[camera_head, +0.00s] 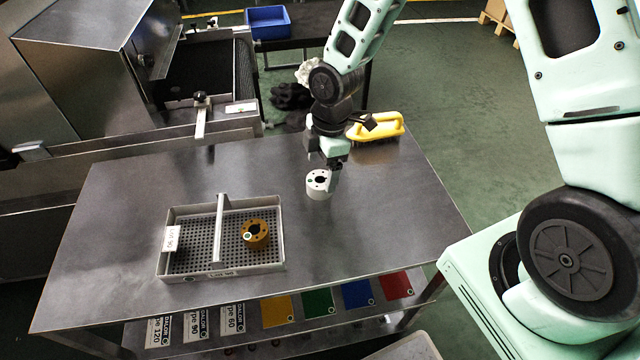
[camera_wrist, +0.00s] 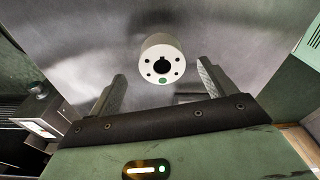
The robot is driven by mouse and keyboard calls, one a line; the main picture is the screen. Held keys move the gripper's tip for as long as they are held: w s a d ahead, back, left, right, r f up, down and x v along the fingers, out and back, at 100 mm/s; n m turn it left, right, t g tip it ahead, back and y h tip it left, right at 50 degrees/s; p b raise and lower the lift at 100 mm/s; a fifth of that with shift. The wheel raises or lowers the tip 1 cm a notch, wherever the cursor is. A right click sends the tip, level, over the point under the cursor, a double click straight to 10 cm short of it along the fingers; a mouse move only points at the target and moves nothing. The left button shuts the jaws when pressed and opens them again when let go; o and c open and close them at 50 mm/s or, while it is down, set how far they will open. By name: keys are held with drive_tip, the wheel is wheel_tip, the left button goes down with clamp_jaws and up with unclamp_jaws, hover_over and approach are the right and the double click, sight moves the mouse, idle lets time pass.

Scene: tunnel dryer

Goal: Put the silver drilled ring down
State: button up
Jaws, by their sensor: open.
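The silver drilled ring (camera_head: 319,184) stands upright on the bare metal table, with its drilled face up. It looks pale, with a dark centre hole, several small holes and a green dot. In the wrist view the ring (camera_wrist: 161,60) sits beyond the fingertips, between their lines and clear of both. My gripper (camera_head: 330,160) is just above and behind the ring in the head view. Its two fingers are spread apart in the wrist view (camera_wrist: 162,80), with nothing between them.
A grey divided basket (camera_head: 222,272) with a mesh floor holds a brass-coloured drilled ring (camera_head: 255,234) in its right compartment. A yellow-handled brush (camera_head: 376,127) lies behind my gripper. A dark rail and dryer housing (camera_head: 75,85) stand at the back left. The table's right front is clear.

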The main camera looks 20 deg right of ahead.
sight(320, 179)
drive_tip(key=f, duration=0.4)
drive_tip(key=shift+s+a+f, duration=0.15)
drive_tip(key=shift+a+f, duration=0.05)
drive_tip(key=shift+a, duration=0.1)
drive_tip(key=shift+c, duration=0.3)
drive_tip(key=c, duration=1.3)
